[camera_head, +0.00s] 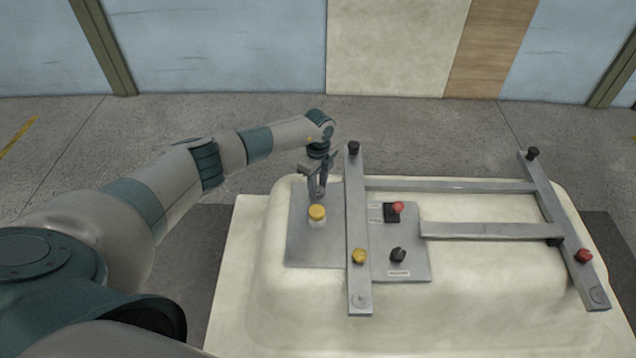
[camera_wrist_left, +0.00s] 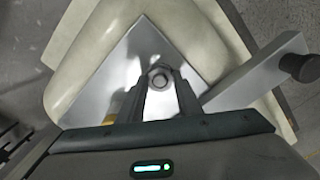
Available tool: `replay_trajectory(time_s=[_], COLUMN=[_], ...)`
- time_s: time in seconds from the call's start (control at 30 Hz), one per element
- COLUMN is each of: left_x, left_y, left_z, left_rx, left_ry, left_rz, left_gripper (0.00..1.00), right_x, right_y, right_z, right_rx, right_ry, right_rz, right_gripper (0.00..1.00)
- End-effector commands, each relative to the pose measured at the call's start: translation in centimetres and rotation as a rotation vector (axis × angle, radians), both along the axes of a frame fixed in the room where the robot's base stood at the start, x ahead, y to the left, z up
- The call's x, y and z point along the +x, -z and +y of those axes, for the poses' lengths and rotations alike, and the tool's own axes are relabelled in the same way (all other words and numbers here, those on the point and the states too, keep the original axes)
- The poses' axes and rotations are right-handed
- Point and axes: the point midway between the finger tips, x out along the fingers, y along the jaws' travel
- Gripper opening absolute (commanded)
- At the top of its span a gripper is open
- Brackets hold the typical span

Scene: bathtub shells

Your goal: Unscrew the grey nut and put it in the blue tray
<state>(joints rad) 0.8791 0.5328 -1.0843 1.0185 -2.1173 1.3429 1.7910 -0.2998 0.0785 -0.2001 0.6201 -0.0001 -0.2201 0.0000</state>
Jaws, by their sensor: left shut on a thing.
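The grey nut (camera_wrist_left: 159,78) shows in the left wrist view as a small bright hexagonal piece on a grey metal plate (camera_wrist_left: 125,72). My left gripper (camera_wrist_left: 160,86) is shut on it, with one finger on each side. The nut cannot be made out in the head view. No blue tray shows in either view. My right gripper is not in view.
The plate lies on a cream tub shell (camera_head: 460,300). A grey bar frame (camera_head: 357,215) stands close right of my left gripper, with black, yellow and red knobs (camera_head: 353,149). A red button (camera_head: 397,207) and a black knob (camera_head: 398,255) sit on the plate's right part.

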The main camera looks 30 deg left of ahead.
Motion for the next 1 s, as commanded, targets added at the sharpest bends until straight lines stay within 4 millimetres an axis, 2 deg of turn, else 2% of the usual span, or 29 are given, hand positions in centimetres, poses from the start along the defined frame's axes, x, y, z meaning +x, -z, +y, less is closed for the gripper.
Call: replay_trajectory(time_s=[0.4, 0.7, 0.73, 0.8, 0.83, 1.0], left_x=[0.0, 0.0, 0.0, 0.0, 0.0, 0.0], left_y=[-0.1, 0.1, 0.1, 0.1, 0.1, 0.0], left_z=[0.0, 0.0, 0.0, 0.0, 0.0, 0.0], left_rx=[0.000, 0.000, 0.000, 0.000, 0.000, 0.000], left_ry=[-0.198, -0.213, -0.213, -0.212, -0.212, -0.212], left_rz=[0.000, 0.000, 0.000, 0.000, 0.000, 0.000], left_gripper=[0.09, 0.09, 0.34, 0.51, 0.54, 0.54], right_x=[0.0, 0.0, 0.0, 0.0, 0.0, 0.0], right_y=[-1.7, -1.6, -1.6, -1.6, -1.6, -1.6], right_z=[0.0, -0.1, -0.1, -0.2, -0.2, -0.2], right_rx=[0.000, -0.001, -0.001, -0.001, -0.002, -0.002], right_ry=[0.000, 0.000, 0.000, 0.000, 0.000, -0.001], right_rz=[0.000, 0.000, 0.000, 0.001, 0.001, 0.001], right_gripper=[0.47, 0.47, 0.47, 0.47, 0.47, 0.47])
